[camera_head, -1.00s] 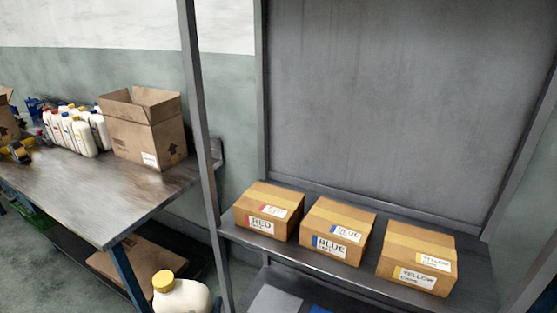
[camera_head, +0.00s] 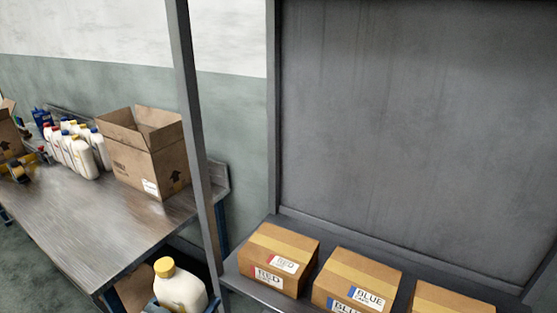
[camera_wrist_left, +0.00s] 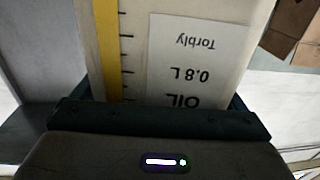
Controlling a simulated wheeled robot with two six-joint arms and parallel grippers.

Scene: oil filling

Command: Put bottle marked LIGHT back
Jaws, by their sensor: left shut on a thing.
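A white bottle with a yellow cap (camera_head: 181,288) is at the bottom of the head view, upright or nearly so, in front of the workbench. My left gripper (camera_wrist_left: 157,110) is shut around its body. In the left wrist view the bottle (camera_wrist_left: 140,50) fills the space between the fingers. Its label shows upside down and reads "OIL", "0.8 L" and "Torbly", beside a yellow strip with scale marks. The word LIGHT is not visible. The bottle's lower part is cut off in the head view. My right gripper is not in view.
A metal workbench (camera_head: 95,225) at left carries a group of white bottles (camera_head: 75,150) with coloured caps and an open cardboard box (camera_head: 148,155). A grey rack post (camera_head: 195,140) stands right of the bench. The rack shelf holds cartons marked RED (camera_head: 278,258), BLUE (camera_head: 357,280) and a third one.

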